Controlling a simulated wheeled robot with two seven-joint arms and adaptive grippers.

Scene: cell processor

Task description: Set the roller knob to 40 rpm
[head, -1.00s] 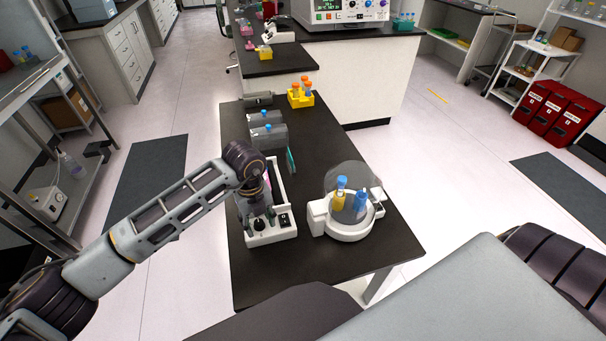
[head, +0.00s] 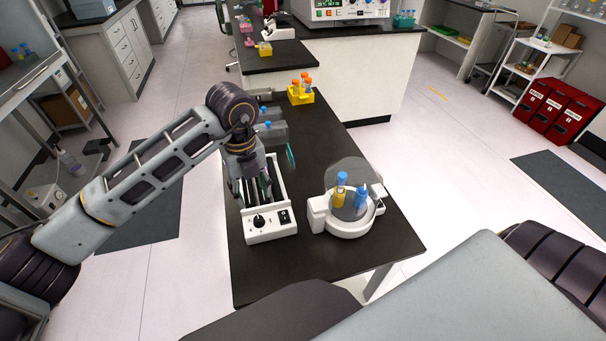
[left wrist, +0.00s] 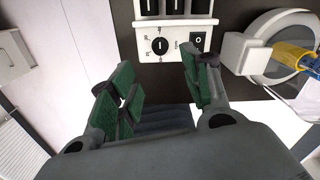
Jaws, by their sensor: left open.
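The roller device (head: 268,188) is a white unit with dark rollers on the black bench. Its sloped front panel carries a black roller knob (head: 259,222) with a white pointer line, and a black rocker switch (head: 284,216). In the left wrist view the knob (left wrist: 160,46) shows its pointer upright in the picture, with scale marks around it too small to read. My left gripper (head: 246,184) is above the rollers, behind the knob in the head view. Its green-padded fingers (left wrist: 158,76) are apart and empty, and clear of the knob. My right gripper is not in view.
A round white device (head: 348,226) with a clear lid holds yellow and blue tubes, just right of the roller device. A yellow tube rack (head: 300,96) stands farther back. The bench front (head: 262,277) is clear.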

